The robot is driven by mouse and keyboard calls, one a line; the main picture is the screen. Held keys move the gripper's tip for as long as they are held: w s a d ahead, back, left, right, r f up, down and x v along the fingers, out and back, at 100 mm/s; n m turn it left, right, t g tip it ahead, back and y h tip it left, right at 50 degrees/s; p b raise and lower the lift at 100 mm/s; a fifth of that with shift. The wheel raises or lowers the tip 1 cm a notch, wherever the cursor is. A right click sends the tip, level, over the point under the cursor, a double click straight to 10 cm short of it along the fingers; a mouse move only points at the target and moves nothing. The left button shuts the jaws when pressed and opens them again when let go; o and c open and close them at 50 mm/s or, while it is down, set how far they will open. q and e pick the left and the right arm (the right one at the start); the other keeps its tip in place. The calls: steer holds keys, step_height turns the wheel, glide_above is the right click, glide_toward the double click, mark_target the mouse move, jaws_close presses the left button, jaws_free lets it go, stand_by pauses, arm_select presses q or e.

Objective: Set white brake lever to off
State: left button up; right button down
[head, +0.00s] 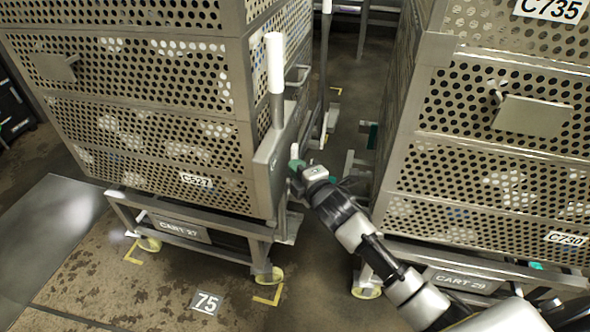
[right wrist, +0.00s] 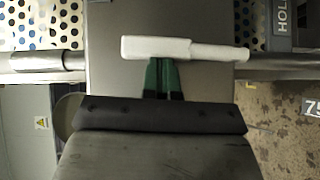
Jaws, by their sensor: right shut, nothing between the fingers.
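A short white lever (right wrist: 185,48) lies across the upper middle of the right wrist view, in front of a grey metal plate. I take it for the brake lever. In the head view only a small white part (head: 294,151) shows by my gripper, on the plate at the cart's corner. My right gripper (head: 297,165) is shut and empty, its green fingertips (right wrist: 163,80) right at the lever's side. I cannot tell whether they touch it. The lever's mounting is hidden. My left gripper is out of view.
A tall white-topped post (head: 275,62) rises above the plate (head: 268,160) on the left perforated cart (head: 165,236). A second cart (head: 460,279) stands close on the right, beside my arm. A narrow floor gap runs between them. Open floor with a 75 marker (head: 206,303) lies in front.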

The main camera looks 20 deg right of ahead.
arm_select(q)
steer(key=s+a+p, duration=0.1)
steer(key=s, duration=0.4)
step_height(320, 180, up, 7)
steer(key=p, duration=0.7)
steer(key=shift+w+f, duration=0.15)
arm_select(e)
steer(key=shift+w+d+m+g, duration=0.45)
steer(key=shift+w+d+g, duration=0.1)
steer(key=shift+w, duration=0.25)
steer(key=shift+w+d+m+g, duration=0.4)
steer(key=shift+w+d+g, duration=0.1)
steer(key=shift+w, duration=0.25)
steer(key=shift+w+d+m+g, duration=0.45)
steer(key=shift+w+d, duration=0.1)
steer(key=shift+w, duration=0.25)
steer(key=shift+r, duration=0.2)
